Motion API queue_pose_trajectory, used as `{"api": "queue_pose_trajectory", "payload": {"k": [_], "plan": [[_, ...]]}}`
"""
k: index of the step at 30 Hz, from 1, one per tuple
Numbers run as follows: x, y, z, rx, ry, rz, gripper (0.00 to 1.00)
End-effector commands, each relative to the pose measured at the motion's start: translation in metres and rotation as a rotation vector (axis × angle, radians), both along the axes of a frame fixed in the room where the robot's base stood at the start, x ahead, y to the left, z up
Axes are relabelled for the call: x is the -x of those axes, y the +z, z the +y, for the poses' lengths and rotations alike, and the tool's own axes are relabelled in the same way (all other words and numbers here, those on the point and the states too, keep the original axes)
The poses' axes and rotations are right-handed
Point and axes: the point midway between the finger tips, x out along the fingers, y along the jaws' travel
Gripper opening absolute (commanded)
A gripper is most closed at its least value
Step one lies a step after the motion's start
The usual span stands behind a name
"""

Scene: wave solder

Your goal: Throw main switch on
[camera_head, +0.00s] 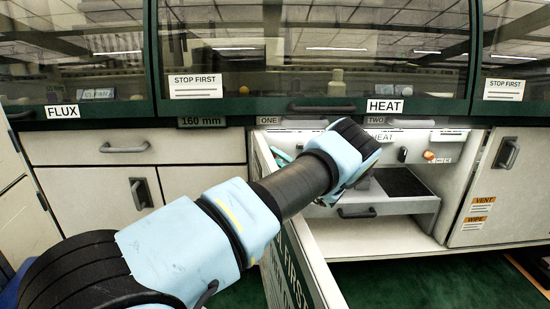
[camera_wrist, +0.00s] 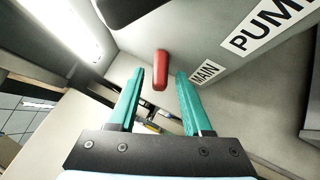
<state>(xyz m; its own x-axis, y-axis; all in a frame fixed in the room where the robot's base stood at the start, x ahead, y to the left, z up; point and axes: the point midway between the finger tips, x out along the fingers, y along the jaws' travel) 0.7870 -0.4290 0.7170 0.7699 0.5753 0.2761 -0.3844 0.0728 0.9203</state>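A red switch handle (camera_wrist: 160,70) stands out from a pale panel in the wrist view, beside a MAIN label (camera_wrist: 206,72). My gripper (camera_wrist: 160,77) has two teal fingers, open and apart, one on each side of the handle in the picture. I see no contact, and cannot tell how far the handle lies beyond the fingertips. In the head view my arm reaches into the open cabinet, and a bit of teal (camera_head: 282,155) shows left of my wrist. The red handle is hidden there.
An open cabinet door (camera_head: 290,255) stands below my forearm. Inside are a drawer (camera_head: 412,206) and an orange knob (camera_head: 429,155). A PUMP label (camera_wrist: 265,28) is near the MAIN label. A bright lamp (camera_wrist: 62,28) is at upper left. A closed door (camera_head: 490,180) is at right.

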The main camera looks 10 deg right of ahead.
Motion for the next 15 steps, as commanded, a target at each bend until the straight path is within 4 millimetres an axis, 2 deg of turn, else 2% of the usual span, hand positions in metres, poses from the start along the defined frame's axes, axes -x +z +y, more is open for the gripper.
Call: {"api": "queue_pose_trajectory", "payload": {"k": [2, 12, 15], "plan": [[0.0001, 0.0, 0.0001, 0.0, 0.0, 0.0, 0.39], [0.0001, -0.0001, 0.0002, 0.0, 0.0, 0.0, 0.01], [0.0001, -0.0002, 0.0001, 0.0, 0.0, 0.0, 0.0]]}}
